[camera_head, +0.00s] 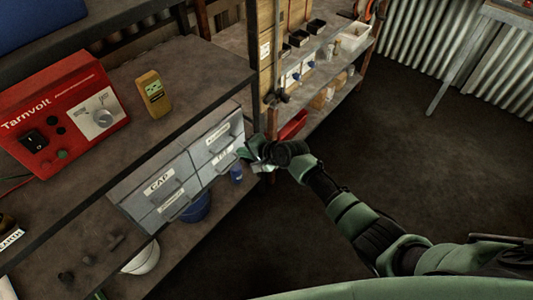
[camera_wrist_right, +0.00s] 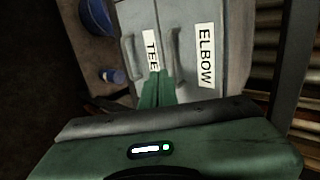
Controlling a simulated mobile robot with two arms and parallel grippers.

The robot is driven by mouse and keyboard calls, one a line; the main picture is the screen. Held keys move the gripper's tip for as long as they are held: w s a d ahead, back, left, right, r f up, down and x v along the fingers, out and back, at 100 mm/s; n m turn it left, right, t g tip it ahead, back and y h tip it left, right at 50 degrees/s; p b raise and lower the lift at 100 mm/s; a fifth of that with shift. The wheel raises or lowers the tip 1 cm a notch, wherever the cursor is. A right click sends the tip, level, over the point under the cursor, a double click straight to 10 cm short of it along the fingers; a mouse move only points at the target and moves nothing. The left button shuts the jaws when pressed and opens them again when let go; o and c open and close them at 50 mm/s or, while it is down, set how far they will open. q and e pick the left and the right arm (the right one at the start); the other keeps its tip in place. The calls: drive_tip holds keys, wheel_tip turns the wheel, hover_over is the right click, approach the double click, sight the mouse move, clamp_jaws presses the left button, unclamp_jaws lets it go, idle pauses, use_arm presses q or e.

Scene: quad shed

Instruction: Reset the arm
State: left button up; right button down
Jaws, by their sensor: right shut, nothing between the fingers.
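My right arm reaches in from the lower right in the head view. Its green gripper (camera_head: 244,153) is beside the right end of the grey drawer unit (camera_head: 150,180). In the right wrist view the two green fingers (camera_wrist_right: 157,88) are together and empty, pointing at the front of the drawer labelled TEE (camera_wrist_right: 150,20). They overlap the lower end of its label, right of its handle. I cannot tell whether they touch the front. The drawer labelled ELBOW (camera_wrist_right: 206,20) is beside it. Both drawers look closed. My left gripper is in neither view.
A red Tarnvolt power supply (camera_head: 70,112) and a yellow meter (camera_head: 153,92) stand on the bench (camera_head: 200,65) above the drawers. Blue containers (camera_head: 197,207) sit on the shelf below. A stocked shelf stands behind. The dark floor (camera_head: 400,150) at right is clear.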

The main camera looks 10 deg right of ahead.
drive_tip(key=v, duration=0.8)
drive_tip(key=s+d+f+n+g+h, duration=0.1)
drive_tip(key=s+d+f+h, duration=0.15)
drive_tip(key=s+f, duration=0.45)
drive_tip(key=s+d+f+n+g+h, duration=0.15)
drive_tip(key=s+d+f, duration=0.25)
drive_tip(key=f, duration=0.7)
drive_tip(key=s+d+f+n+h, duration=0.1)
drive_tip(key=s+d+f+n, duration=0.15)
drive_tip(key=s+f, duration=0.45)
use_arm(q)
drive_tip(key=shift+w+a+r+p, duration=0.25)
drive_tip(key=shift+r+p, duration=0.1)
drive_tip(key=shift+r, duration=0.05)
use_arm(e)
drive_tip(key=s+d+f+n+g, duration=0.1)
drive_tip(key=s+f, duration=0.4)
drive_tip(key=s, duration=0.5)
drive_tip(key=s+d+f+n+g+h, duration=0.1)
drive_tip(key=s+f+n, duration=0.3)
drive_tip(key=s, duration=0.7)
drive_tip(key=s+d+f+n+g, duration=0.2)
drive_tip(key=s+f, duration=0.5)
drive_tip(key=s, duration=0.4)
drive_tip(key=shift+d+n+h, duration=0.3)
drive_tip(key=shift+d, duration=0.1)
drive_tip(key=shift+g, duration=0.25)
